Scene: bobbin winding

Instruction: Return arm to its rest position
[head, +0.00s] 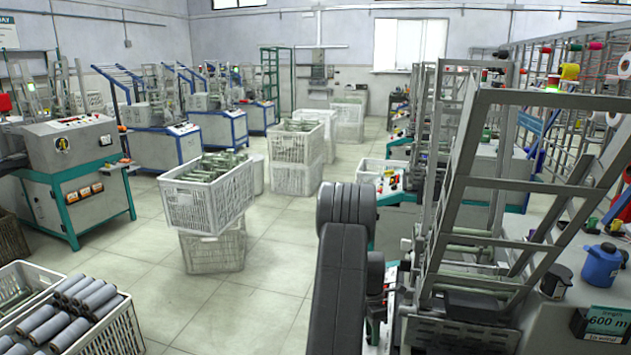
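Part of my arm (338,290) shows at the bottom centre of the head view. It is a dark grey link that rises to a ribbed, rounded part. My gripper and its fingers are not in view, so I cannot see whether it holds anything. The arm stands just left of a tall grey metal frame of a winding machine (462,165). In the picture the arm overlaps the machine's left side, and I cannot tell how far apart they are.
Stacked white crates (205,208) stand left of centre on the tiled floor. A crate of grey rolls (120,332) is at bottom left. More machines (75,150) line the left. A blue jug (601,265) and a "600 m" sign (606,322) are at right. Open floor (255,305) lies left of my arm.

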